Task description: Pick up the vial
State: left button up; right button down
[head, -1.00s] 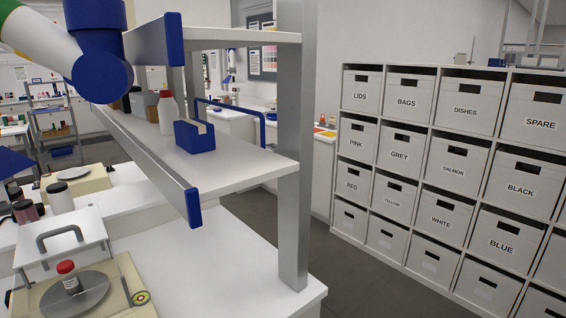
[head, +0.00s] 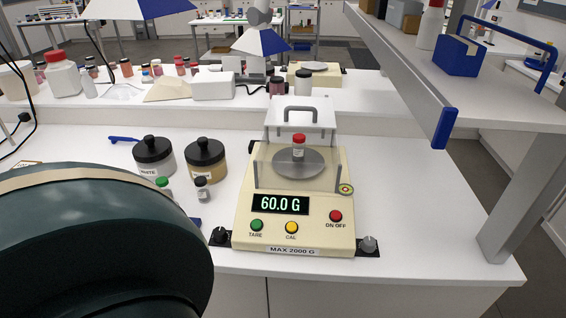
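A small vial with a red cap (head: 299,147) stands upright on the round metal pan (head: 299,165) of the cream balance (head: 290,225), behind its clear shield. The display reads 60.0 G. Two more small vials stand on the bench left of the balance: one with a dark cap (head: 202,190), one with a green cap (head: 163,189). The green-capped one is partly hidden by a large dark green shape at lower left. Neither of my grippers is in view.
Two black-lidded jars, one white (head: 155,160) and one tan (head: 206,162), stand behind the small vials. A shelf (head: 470,80) overhangs at right. The bench (head: 415,200) right of the balance is clear.

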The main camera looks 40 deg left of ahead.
aim_at(163, 182)
jog(key=u, duration=2.3)
